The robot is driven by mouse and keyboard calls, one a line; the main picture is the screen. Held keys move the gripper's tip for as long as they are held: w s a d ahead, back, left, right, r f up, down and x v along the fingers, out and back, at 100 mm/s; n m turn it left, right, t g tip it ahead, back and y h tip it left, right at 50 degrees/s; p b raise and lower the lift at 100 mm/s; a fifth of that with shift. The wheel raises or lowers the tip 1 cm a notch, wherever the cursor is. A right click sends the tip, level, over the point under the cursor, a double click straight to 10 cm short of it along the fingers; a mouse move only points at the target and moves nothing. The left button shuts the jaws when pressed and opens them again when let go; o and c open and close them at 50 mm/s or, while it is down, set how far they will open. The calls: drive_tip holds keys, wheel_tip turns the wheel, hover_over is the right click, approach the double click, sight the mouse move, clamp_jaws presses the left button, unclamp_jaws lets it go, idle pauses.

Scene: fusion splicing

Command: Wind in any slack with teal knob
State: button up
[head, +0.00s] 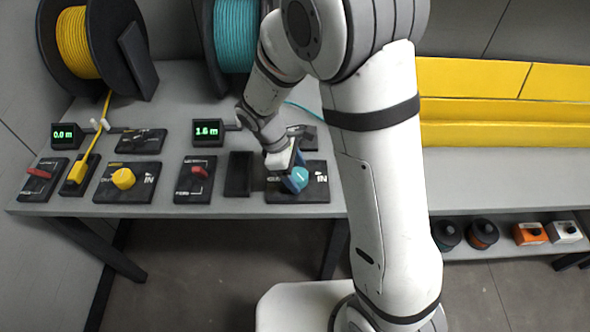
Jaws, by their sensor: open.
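The teal knob (299,178) sits on a black plate (284,196) marked "IN" at the right of the bench controls. The gripper is open; I cannot tell whether a finger touches the knob. The teal cable spool (238,35) stands behind, and a teal cable (303,111) shows to the right of my wrist. The teal side's display (207,130) reads 1.6 m. My arm hides part of the cable's path.
On the left are a yellow spool (76,42), a yellow knob (123,178) and a display (66,135) reading 0.0 m. Red levers (199,171) stand near the knobs. Several small devices sit on a lower shelf (500,246).

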drive_tip(key=shift+c, duration=0.5)
drive_tip(key=c, duration=0.9)
drive_tip(key=shift+w+m+g, duration=0.1)
drive_tip(key=shift+m+g, duration=0.3)
drive_tip(key=shift+m, duration=0.7)
drive_tip(key=shift+p, duration=0.3)
drive_tip(key=o, duration=1)
drive_tip(key=shift+r, duration=0.1)
drive_tip(key=v, duration=0.7)
drive_tip(key=shift+r, duration=0.3)
